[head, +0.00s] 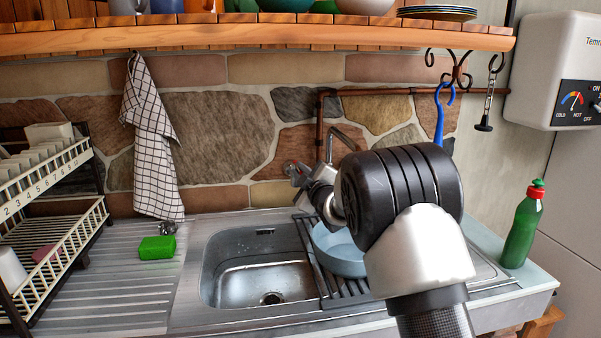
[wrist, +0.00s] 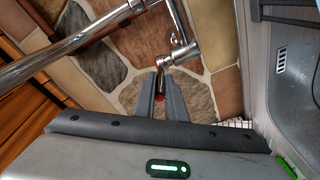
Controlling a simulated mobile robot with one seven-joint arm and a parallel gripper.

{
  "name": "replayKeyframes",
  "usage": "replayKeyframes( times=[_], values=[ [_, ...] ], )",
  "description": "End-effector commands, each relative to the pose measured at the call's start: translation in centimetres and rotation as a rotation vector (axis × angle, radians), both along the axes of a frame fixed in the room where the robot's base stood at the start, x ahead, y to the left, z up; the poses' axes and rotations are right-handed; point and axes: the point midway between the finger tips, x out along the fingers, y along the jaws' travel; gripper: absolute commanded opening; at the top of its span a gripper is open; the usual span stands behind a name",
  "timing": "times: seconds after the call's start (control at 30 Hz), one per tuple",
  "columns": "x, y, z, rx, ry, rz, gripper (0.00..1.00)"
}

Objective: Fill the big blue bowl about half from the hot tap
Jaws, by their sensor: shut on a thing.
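The big blue bowl (head: 338,252) stands upright on the dark slatted rack over the right part of the sink. My arm hides its right side and most of its inside, so any water in it cannot be seen. The metal tap (head: 346,136) rises from the wall behind the bowl; my arm hides its spout end. My gripper (head: 298,174) is at the tap's left side, against the wall. In the wrist view, my gripper (wrist: 160,90) is shut on the red-marked tap handle (wrist: 163,77). The tap's pipe (wrist: 45,57) also shows there.
The sink basin (head: 225,285) left of the rack (head: 312,260) is empty. A green sponge (head: 157,247) lies on the drainboard, with a dish rack (head: 50,240) farther left. A green bottle (head: 523,228) stands at right. A wooden shelf (head: 250,40) hangs above.

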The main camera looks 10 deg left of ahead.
Motion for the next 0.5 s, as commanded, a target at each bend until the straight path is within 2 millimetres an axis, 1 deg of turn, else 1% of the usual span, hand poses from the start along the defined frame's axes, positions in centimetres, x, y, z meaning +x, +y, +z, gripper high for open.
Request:
replayKeyframes(
  times=[0.03,0.23,0.5],
  values=[
    [0.0,0.2,-0.4,-0.001,-0.003,-0.010,0.00],
    [-0.2,1.0,-0.8,0.000,-0.009,-0.105,0.00],
    [-0.2,2.1,0.1,-0.002,-0.003,-0.246,0.00]
  ],
)
